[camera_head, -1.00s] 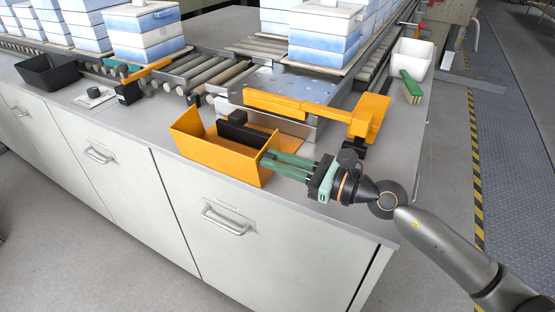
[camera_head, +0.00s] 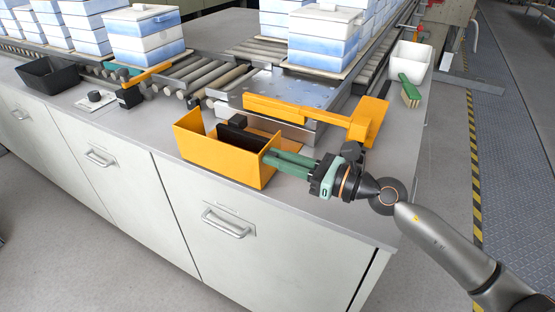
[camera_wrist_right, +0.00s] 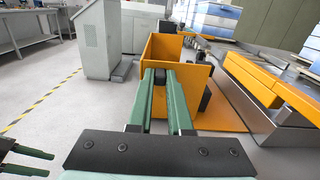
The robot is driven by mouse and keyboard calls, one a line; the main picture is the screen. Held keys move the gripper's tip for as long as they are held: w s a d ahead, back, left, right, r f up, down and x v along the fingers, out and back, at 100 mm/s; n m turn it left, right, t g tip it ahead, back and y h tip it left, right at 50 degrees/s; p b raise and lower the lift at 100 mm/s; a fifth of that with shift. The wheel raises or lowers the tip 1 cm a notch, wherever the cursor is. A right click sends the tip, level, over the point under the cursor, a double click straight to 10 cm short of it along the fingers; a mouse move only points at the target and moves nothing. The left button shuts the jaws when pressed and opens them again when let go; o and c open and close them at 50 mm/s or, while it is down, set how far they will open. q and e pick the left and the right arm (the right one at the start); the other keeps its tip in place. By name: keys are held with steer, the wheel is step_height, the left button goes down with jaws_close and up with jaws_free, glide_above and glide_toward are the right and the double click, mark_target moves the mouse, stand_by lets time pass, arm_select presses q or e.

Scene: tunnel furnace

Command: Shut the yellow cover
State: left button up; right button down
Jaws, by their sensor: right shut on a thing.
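The yellow cover (camera_head: 222,157) is an orange-yellow open box shape at the front edge of the counter, standing open beside the metal plate. A black block (camera_head: 240,136) shows inside it. My right gripper (camera_head: 272,157) reaches in from the right, with its green fingers at the cover's right end. In the right wrist view the fingertips (camera_wrist_right: 160,76) are closed around a small dark knob at the end wall of the cover (camera_wrist_right: 180,50). My left gripper (camera_wrist_right: 50,163) shows only at the lower left of the wrist view, with its fingers apart and empty.
An orange bar (camera_head: 300,110) with an end block (camera_head: 368,120) lies across the metal plate (camera_head: 285,90). Rollers (camera_head: 215,75) carry stacked blue-white boxes (camera_head: 145,35) behind. A black bin (camera_head: 48,72), white bin (camera_head: 410,62) and green brush (camera_head: 410,90) stand on the counter.

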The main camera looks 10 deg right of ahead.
arm_select(q)
steer(key=a+p, duration=0.1)
steer(key=s+r+p, duration=0.1)
steer(key=shift+s+a+y+p, duration=0.3)
steer(key=shift+a+p, duration=0.05)
steer(key=shift+a, duration=0.05)
arm_select(e)
steer(key=w+d+m, duration=0.1)
steer(key=m, duration=0.1)
steer(key=w+d+r+m, duration=0.1)
steer(key=w+r+m, duration=0.1)
steer(key=m, duration=0.1)
steer(key=shift+w+d+r+m, duration=0.15)
steer(key=shift+w+d+m, duration=0.15)
steer(key=shift+w+d, duration=0.1)
